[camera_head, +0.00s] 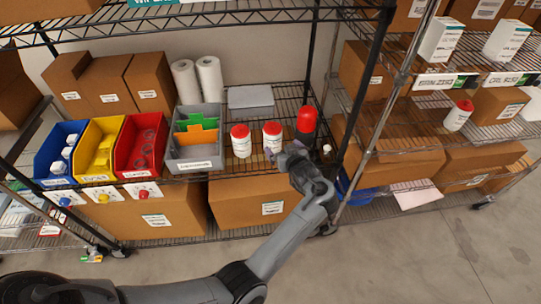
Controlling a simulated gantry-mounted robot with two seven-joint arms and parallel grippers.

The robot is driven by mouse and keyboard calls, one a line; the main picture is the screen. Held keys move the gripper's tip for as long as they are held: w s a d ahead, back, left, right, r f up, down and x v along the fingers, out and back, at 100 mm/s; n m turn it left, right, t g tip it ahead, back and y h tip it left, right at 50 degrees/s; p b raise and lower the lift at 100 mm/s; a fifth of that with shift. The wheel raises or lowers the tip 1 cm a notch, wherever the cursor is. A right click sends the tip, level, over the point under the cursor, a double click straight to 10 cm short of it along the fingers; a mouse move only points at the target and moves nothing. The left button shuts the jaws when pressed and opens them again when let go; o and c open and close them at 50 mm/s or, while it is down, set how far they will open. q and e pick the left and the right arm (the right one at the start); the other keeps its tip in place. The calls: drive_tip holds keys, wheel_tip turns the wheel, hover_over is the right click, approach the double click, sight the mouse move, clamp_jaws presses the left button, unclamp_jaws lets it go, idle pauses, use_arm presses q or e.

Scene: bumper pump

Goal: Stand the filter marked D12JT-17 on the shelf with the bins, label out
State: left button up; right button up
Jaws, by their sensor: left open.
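My left gripper (286,153) is open at the front of the shelf with the bins (224,153), in the head view. Its fingers are close to a white filter with a red cap (272,132). I cannot tell whether they touch it. A similar filter (241,141) stands upright to its left. A taller red-topped object (306,120) stands just behind the gripper, its lower part partly hidden. Another white filter with a red cap (458,115) leans on the right rack. The labels are too small to read, so I cannot tell which is D12JT-17. My right gripper is out of view.
Blue (44,166), yellow (84,166), red (124,160) and grey (173,155) bins fill the shelf's left part. Paper rolls (209,78) and a grey flat stack (250,97) are behind. A rack post (309,48) stands right of the gripper. Cardboard boxes (250,202) are below.

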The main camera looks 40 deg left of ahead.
use_arm(q)
drive_tip(key=s+d+f+m+t+h, duration=0.1)
drive_tip(key=s+d+f+m+h, duration=0.25)
drive_tip(key=s, duration=0.25)
drive_tip(key=s+d+f+m+t+h, duration=0.1)
drive_tip(key=s+d+f+m+h, duration=0.15)
drive_tip(key=s+f+h, duration=0.35)
drive_tip(key=s+d+r+m+g+h, duration=0.1)
drive_tip(key=s+d+m, duration=0.3)
drive_tip(key=s, duration=0.8)
drive_tip(key=s+d+r+m+g+h, duration=0.1)
drive_tip(key=s+d+m+g, duration=0.2)
drive_tip(key=s, duration=1)
drive_tip(key=shift+d+r+m+g, duration=0.2)
drive_tip(key=shift+d+m+g, duration=0.2)
drive_tip(key=shift+d+g, duration=0.5)
drive_tip(key=shift+w+d, duration=0.1)
drive_tip(key=shift+d, duration=0.05)
wheel_tip(320, 180, up, 35)
drive_tip(key=p, duration=3.5)
